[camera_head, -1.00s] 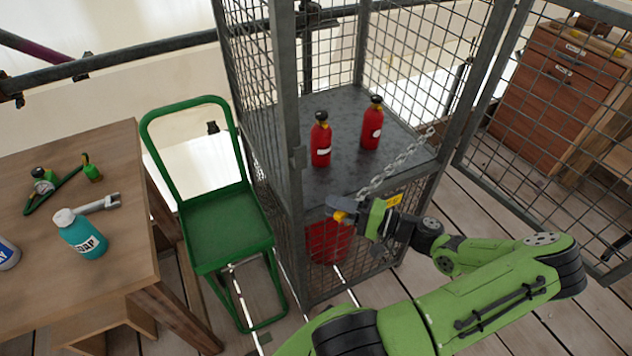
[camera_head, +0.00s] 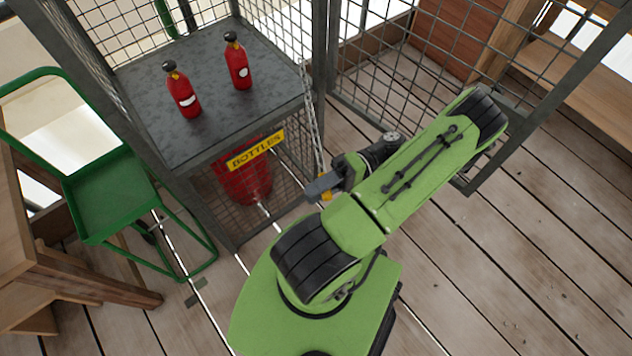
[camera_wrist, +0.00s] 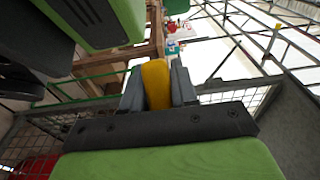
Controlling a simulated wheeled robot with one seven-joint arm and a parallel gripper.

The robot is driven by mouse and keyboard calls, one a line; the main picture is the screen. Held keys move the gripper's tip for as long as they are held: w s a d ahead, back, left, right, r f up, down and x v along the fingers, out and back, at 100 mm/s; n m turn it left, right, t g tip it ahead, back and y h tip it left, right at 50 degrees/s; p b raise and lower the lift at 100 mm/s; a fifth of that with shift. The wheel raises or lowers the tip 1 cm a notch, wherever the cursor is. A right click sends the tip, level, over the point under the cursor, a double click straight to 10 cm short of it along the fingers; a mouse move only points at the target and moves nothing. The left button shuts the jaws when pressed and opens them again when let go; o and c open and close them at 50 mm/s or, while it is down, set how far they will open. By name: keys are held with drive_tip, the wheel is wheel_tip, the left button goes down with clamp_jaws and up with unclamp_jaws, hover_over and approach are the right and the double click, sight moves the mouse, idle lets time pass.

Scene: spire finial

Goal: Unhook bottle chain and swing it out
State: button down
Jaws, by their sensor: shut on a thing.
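The steel chain (camera_head: 315,130) runs from the cage's right front post (camera_head: 320,70) down to my gripper (camera_head: 318,190), outside the cage. Its far end is at my gripper, which is shut on a yellow piece (camera_head: 327,197). The wrist view shows the yellow piece (camera_wrist: 156,84) upright between the two grey fingers. Two red bottles, a left one (camera_head: 183,95) and a right one (camera_head: 238,65), stand upright on the grey cage shelf (camera_head: 215,115). The shelf front is clear of the chain. The left front post's hook is not clearly visible.
A yellow BOTTLES label (camera_head: 256,150) is on the shelf's front edge. A red container (camera_head: 243,182) stands below in the cage. A green chair-like trolley (camera_head: 112,195) is left, beside a wooden table (camera_head: 60,275). The open mesh door (camera_head: 410,80) is right. Plank floor is free lower right.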

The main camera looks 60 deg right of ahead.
drive_tip(key=shift+s+d, duration=0.35)
drive_tip(key=shift+s, duration=0.15)
